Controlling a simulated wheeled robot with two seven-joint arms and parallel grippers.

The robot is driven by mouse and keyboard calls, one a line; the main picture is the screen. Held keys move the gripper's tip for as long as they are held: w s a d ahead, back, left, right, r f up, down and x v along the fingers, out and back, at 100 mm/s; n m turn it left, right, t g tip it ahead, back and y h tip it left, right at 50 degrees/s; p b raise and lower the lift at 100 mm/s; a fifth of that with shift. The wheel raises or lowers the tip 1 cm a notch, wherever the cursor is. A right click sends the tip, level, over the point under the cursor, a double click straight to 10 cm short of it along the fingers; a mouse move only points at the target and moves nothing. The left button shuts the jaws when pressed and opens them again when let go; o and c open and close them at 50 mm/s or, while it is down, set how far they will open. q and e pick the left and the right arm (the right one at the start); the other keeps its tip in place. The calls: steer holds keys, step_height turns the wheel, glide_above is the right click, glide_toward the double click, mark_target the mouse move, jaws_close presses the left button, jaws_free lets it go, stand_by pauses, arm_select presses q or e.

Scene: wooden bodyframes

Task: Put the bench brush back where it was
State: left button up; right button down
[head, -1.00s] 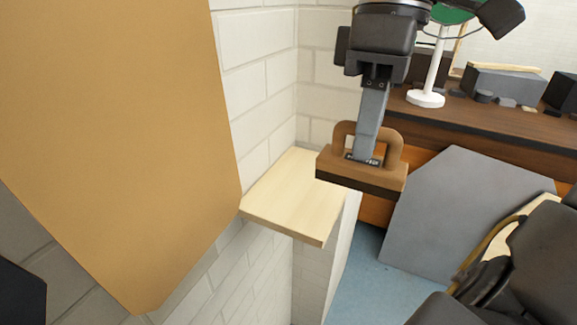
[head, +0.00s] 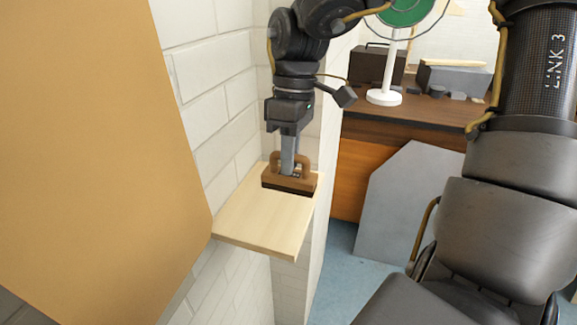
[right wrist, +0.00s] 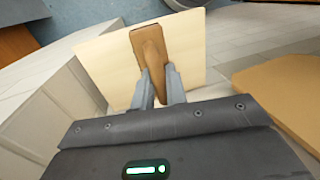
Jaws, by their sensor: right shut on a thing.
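The bench brush (head: 290,184) is a brown block with a loop handle and a dark underside. My right gripper (head: 288,165) comes down from above and is shut on its handle. In the head view the brush is upright over the far end of the pale wooden shelf (head: 250,228). I cannot tell whether it touches the shelf. In the right wrist view the brush (right wrist: 149,45) lies between the two fingers (right wrist: 157,82), with the shelf (right wrist: 190,45) behind it. My left gripper is not in view.
A white brick wall (head: 205,80) runs along the shelf's left and back. A large tan panel (head: 90,130) fills the left. A brown workbench (head: 420,113) with a white-stemmed stand (head: 387,70) is at the back right. A grey panel (head: 405,195) leans below it.

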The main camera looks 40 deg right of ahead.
steer(key=shift+w+d+f, duration=0.15)
steer(key=shift+w+f, duration=0.25)
steer(key=shift+f, duration=0.05)
steer(key=shift+w+f, duration=0.1)
steer(key=shift+f, duration=0.15)
step_height(320, 180, down, 2)
steer(key=shift+d+f, duration=0.1)
steer(key=shift+f, duration=0.1)
steer(key=shift+w+f, duration=0.15)
steer(key=shift+f, duration=0.25)
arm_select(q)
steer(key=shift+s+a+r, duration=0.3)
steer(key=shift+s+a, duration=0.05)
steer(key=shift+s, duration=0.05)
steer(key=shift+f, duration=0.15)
